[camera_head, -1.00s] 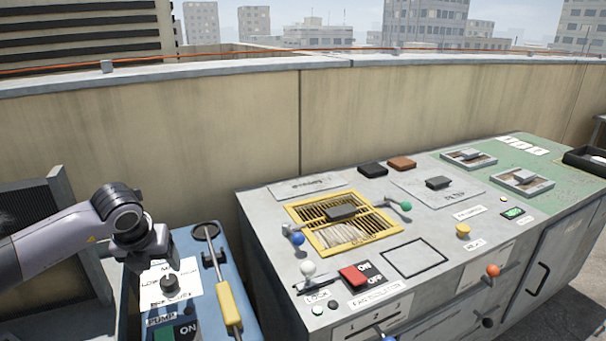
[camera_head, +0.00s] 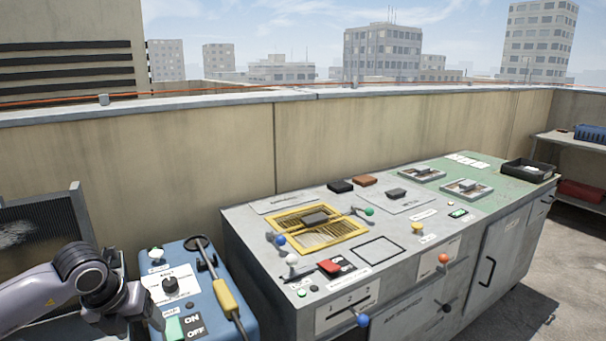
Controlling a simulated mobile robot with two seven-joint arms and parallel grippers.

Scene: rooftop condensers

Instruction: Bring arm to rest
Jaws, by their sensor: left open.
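My left arm comes in from the lower left, and its gripper (camera_head: 128,322) points down at the left side of the blue pump box (camera_head: 235,275). The gripper is open and I see nothing held in it. Its fingertips are low in the picture and partly hidden by the wrist. The box's black knob (camera_head: 170,285), its green and black ON/OFF switch (camera_head: 186,328) and a yellow-handled tool (camera_head: 225,297) are just right of the gripper. I cannot tell whether the gripper touches the box. My right gripper is not in view.
A grey console (camera_head: 263,250) with a yellow grille, levers and a red switch (camera_head: 329,267) stands right of the box. A dark finned unit (camera_head: 45,232) is behind my arm. A black tray (camera_head: 528,170) sits at the console's far end. Open floor (camera_head: 570,250) lies at right.

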